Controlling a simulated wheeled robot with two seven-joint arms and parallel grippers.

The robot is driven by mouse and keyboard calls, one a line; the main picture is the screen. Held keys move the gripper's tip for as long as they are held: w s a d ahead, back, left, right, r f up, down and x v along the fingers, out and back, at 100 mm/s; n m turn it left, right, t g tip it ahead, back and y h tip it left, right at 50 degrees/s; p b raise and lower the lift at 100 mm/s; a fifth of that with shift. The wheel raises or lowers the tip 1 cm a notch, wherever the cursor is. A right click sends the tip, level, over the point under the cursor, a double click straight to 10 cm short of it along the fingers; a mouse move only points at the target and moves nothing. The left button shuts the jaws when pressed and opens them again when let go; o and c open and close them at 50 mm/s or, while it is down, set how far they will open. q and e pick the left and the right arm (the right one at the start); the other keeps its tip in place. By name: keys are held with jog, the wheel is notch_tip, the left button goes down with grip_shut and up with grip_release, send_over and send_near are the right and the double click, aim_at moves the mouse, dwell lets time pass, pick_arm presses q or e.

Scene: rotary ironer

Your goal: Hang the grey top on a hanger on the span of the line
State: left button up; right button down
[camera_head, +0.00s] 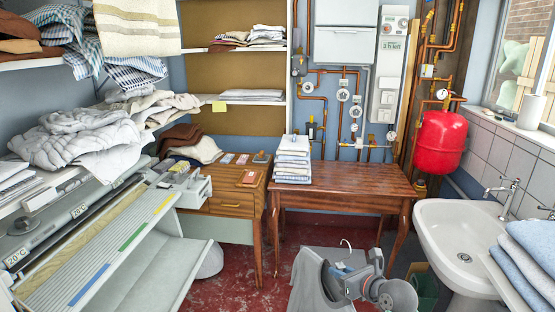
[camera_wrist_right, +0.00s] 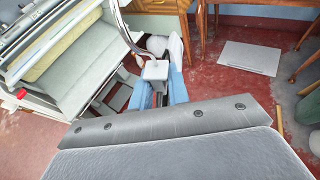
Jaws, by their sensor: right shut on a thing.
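The grey top (camera_head: 308,283) hangs low in front of the wooden table in the head view. The pale hook of a hanger (camera_head: 346,243) stands up just above it. My right gripper (camera_head: 338,272) is at the top's upper right side, its arm coming in from the lower right. Most of the hanger is hidden. My left gripper and the line are not in view.
The wooden table (camera_head: 345,182) carries a stack of folded cloths (camera_head: 293,160). The rotary ironer (camera_head: 110,240) fills the left. A white sink (camera_head: 460,235) and folded blue towels (camera_head: 530,250) stand at the right. Red floor (camera_head: 245,285) shows clear between.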

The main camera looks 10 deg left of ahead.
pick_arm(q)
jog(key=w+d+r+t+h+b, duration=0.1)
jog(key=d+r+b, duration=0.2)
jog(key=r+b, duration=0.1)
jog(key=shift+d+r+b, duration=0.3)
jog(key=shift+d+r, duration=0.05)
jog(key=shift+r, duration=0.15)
pick_arm(e)
jog(key=a+r, duration=0.4)
jog(key=a, duration=0.7)
jog(key=a+r, duration=0.4)
jog(key=a, duration=0.8)
jog(key=a+r, duration=0.4)
jog(key=a, duration=0.8)
jog(key=shift+w+r+n, duration=0.25)
jog(key=shift+w+n, duration=0.05)
jog(key=shift+w, duration=0.05)
jog(key=shift+a, duration=0.1)
jog(key=shift+w+h, duration=0.15)
jog(key=shift+h, duration=0.25)
jog(key=shift+w+t, duration=0.1)
jog(key=shift+t, duration=0.2)
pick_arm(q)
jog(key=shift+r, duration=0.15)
pick_arm(e)
jog(key=shift+w+d+m+h, duration=0.3)
jog(key=shift+w+d+m, duration=0.1)
jog(key=shift+m, duration=0.1)
